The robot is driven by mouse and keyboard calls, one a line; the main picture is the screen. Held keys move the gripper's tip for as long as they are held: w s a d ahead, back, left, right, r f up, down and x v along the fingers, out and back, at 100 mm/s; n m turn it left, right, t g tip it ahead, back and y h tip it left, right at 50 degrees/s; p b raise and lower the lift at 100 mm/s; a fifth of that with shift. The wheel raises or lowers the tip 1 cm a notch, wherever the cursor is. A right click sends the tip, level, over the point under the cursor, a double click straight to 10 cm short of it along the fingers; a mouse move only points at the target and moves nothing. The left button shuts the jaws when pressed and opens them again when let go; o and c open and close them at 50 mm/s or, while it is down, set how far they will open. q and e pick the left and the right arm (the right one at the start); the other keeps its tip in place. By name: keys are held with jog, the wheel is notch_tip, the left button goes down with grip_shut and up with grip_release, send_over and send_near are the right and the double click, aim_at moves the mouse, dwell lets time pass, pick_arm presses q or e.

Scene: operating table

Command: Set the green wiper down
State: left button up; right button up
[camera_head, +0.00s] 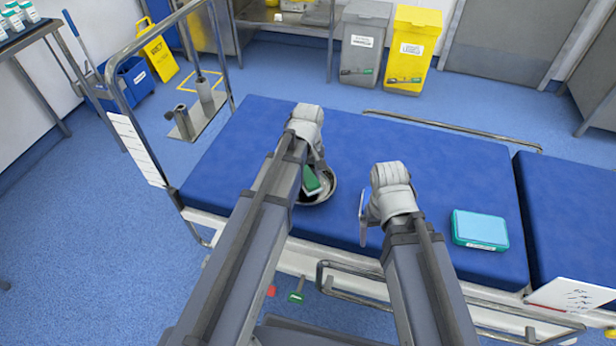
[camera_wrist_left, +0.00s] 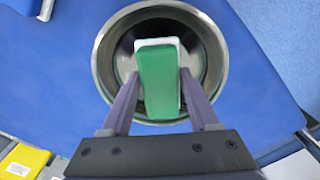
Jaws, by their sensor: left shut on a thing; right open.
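The green wiper (camera_head: 311,180) has a green body with a white edge. In the left wrist view the wiper (camera_wrist_left: 159,82) lies between the two fingers of my left gripper (camera_wrist_left: 160,100), which is shut on it. A round metal bowl (camera_head: 329,190) stands on the blue operating table (camera_head: 240,140). The wiper is over the bowl's opening, and the bowl's rim (camera_wrist_left: 101,60) surrounds it in the wrist view. I cannot tell whether the wiper touches the bowl. My right gripper (camera_head: 362,215) is open and empty above the table, right of the bowl.
A teal box (camera_head: 480,229) lies on the table to the right of my right gripper. A metal rail frame (camera_head: 150,150) stands at the table's left end. The table surface behind my grippers is clear.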

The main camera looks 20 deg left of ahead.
aim_at(308, 176)
pick_arm(q)
jog(key=shift+f, duration=0.45)
jog(key=o, duration=1.4)
jog(key=shift+r, duration=0.1)
notch_tip(308, 176, up, 7)
jog(key=p, duration=0.7)
